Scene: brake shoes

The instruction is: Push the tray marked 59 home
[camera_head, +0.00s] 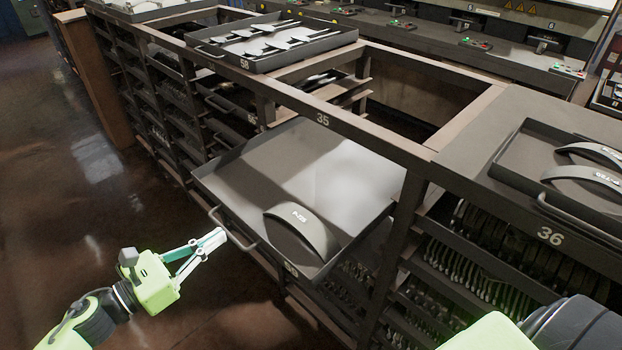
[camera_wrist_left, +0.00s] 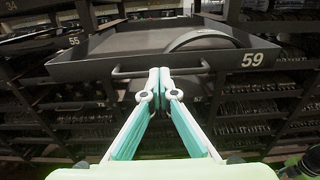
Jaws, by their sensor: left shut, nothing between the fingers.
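The tray marked 59 (camera_head: 240,184) is a dark, shallow metal tray pulled well out of the rack under the label 35. A curved brake shoe (camera_head: 302,230) lies in it near the front. In the left wrist view the tray's front wall (camera_wrist_left: 200,62) carries the number 59, and a bar handle (camera_wrist_left: 135,73) runs along it. My left gripper (camera_head: 222,235) is shut and empty, with its tips close to the handle. In the left wrist view the shut fingertips (camera_wrist_left: 159,72) overlap the handle's middle; I cannot tell whether they touch. My right gripper is not in view.
The rack's top frame (camera_head: 345,125) runs above the tray. Another tray with flat parts (camera_head: 270,62), by label 58, sits on top at the back. A tray with brake shoes (camera_head: 520,150) stands at right above label 36. The floor (camera_head: 80,200) at left is clear.

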